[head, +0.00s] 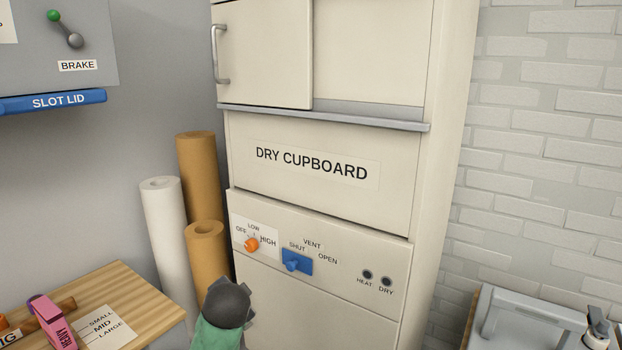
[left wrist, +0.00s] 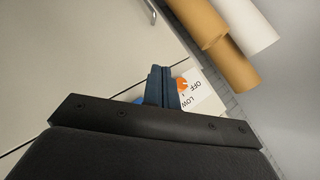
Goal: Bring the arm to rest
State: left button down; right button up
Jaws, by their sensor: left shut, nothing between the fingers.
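My left gripper (left wrist: 162,84) shows in the left wrist view with its two blue-grey fingers together and nothing between them. Behind the fingers is the cupboard's front, with the orange knob (left wrist: 182,84) partly hidden. In the head view a dark grey and green part, which looks like my left arm, rises at the bottom in front of the dry cupboard (head: 325,205); the fingers cannot be made out there. My right gripper is in neither view.
The cupboard panel carries an orange knob (head: 252,244) and a blue vent slider (head: 297,262) at the SHUT side. Paper rolls (head: 196,165) stand left of it. A grey tray (head: 530,318) is at lower right.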

pick_arm(q)
jog(key=s+a+f+n+g+h, duration=0.1)
jog(key=s+a+f+n+g, duration=0.15)
jog(key=s+f, duration=1.45)
jog(key=s+f+n+g+h, duration=0.15)
jog(key=s+f, duration=0.25)
jog(key=s, duration=0.6)
jog(key=s+f+n+g, duration=0.3)
jog(key=s+f, duration=0.1)
jog(key=s, duration=0.7)
jog(key=s+f+x, duration=0.1)
jog(key=s+x, duration=0.2)
jog(key=x, duration=1)
jog(key=s+d+f+x, duration=0.1)
jog(key=s+x, duration=0.2)
jog(key=x, duration=1)
jog(key=s+f, duration=0.4)
jog(key=f, duration=0.7)
jog(key=s+f+g+b, duration=0.1)
jog(key=s+f, duration=0.2)
jog(key=f, duration=0.8)
jog(key=shift+s+f+g, duration=0.3)
jog(key=shift+s+f, duration=0.05)
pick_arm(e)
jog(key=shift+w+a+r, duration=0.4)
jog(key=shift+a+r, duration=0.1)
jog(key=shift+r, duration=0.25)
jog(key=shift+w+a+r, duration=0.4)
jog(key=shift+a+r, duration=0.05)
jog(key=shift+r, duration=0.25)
